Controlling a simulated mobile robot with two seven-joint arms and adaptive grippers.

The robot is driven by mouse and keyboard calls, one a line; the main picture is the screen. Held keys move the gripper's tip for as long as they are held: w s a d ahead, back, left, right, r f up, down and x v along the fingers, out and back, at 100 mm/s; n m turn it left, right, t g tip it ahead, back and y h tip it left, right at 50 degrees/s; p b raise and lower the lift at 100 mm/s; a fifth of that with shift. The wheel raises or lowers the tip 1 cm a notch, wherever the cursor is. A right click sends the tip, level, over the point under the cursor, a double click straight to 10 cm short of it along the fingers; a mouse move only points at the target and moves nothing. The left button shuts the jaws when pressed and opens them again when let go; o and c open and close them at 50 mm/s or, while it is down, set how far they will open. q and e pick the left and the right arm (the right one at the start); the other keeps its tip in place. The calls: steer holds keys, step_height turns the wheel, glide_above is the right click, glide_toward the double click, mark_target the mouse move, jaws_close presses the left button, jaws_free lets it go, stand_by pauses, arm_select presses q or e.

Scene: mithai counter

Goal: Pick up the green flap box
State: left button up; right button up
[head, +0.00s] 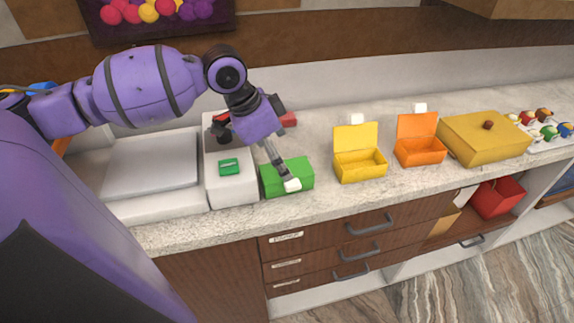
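The green flap box (300,172) stands near the counter's front edge, right of the scale. Its top looks shut, though my gripper covers part of it. My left gripper (288,182) reaches down from the upper left. A grey finger with a white tip lies in front of or against the box's top and front; contact is unclear. I cannot make out both fingers well enough to tell whether it is open. The box looks to rest on the counter. My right gripper is out of view.
A scale (229,188) with a green display stands left of the box. Right of it are a yellow box (360,166) and an orange box (420,152) with raised flaps, then a large yellow lidded box (484,143). Drawers (350,250) are below the counter.

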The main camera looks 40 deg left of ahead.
arm_select(q)
steer(key=shift+w+a+f, duration=0.2)
steer(key=shift+w, duration=0.2)
steer(key=shift+w+f, duration=0.1)
steer(key=shift+f, duration=0.1)
steer(key=shift+d+f, duration=0.3)
steer(key=shift+f, duration=0.3)
steer(key=shift+d+f, duration=0.25)
steer(key=shift+f, duration=0.3)
steer(key=x, duration=0.3)
steer(key=shift+a+f+b, duration=0.2)
steer(key=shift+f+b, duration=0.2)
steer(key=shift+w+f, duration=0.1)
steer(key=shift+f, duration=0.2)
steer(key=shift+d, duration=0.1)
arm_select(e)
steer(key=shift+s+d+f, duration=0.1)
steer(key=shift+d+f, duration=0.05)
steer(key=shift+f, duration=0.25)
arm_select(q)
steer(key=c, duration=1.3)
steer(key=shift+r, duration=0.1)
